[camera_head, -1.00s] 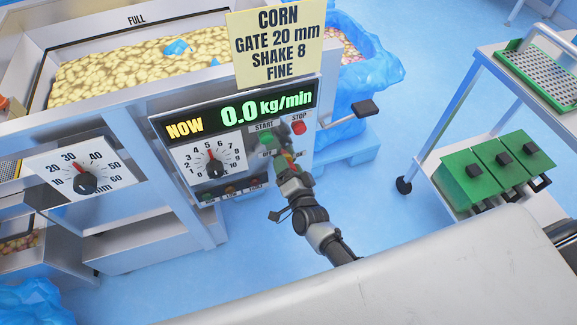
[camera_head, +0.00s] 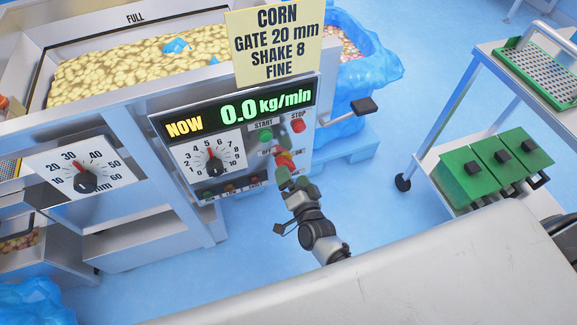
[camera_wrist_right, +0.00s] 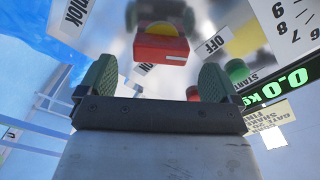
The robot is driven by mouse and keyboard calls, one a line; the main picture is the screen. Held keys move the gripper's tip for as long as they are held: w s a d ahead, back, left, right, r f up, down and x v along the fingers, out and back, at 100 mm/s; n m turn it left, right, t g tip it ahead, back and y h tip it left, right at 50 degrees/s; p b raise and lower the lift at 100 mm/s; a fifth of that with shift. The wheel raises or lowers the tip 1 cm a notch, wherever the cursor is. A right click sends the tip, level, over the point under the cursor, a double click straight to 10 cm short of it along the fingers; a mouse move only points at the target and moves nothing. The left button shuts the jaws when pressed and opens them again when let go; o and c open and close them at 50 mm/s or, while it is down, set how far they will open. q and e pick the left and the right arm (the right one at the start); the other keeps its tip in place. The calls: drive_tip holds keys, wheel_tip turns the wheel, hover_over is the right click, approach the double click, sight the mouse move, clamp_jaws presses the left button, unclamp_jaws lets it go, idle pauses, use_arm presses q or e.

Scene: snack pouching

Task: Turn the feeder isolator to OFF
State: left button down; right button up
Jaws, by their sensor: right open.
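The feeder isolator (camera_head: 285,159) is a red handle with a yellow part, low on the right of the control panel, below the START and STOP buttons. An OFF label is beside it. In the right wrist view the red handle (camera_wrist_right: 160,52) lies ahead, between and beyond the fingertips, with OFF to its right. Its exact setting is hard to tell. My right gripper (camera_head: 294,183) is open and empty, just in front of and below the isolator. Its two green-padded fingers (camera_wrist_right: 158,80) show apart, with no visible contact. My left gripper is out of view.
The green START button (camera_head: 265,136) and red STOP button (camera_head: 298,126) sit close above. The display (camera_head: 240,110) reads 0.0 kg/min. A black-knobbed lever (camera_head: 362,107) sticks out right of the panel. A trolley (camera_head: 430,150) with green boxes stands at right.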

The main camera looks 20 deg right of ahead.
drive_tip(key=s, duration=0.6)
drive_tip(key=shift+s, duration=0.25)
drive_tip(key=shift+d, duration=0.1)
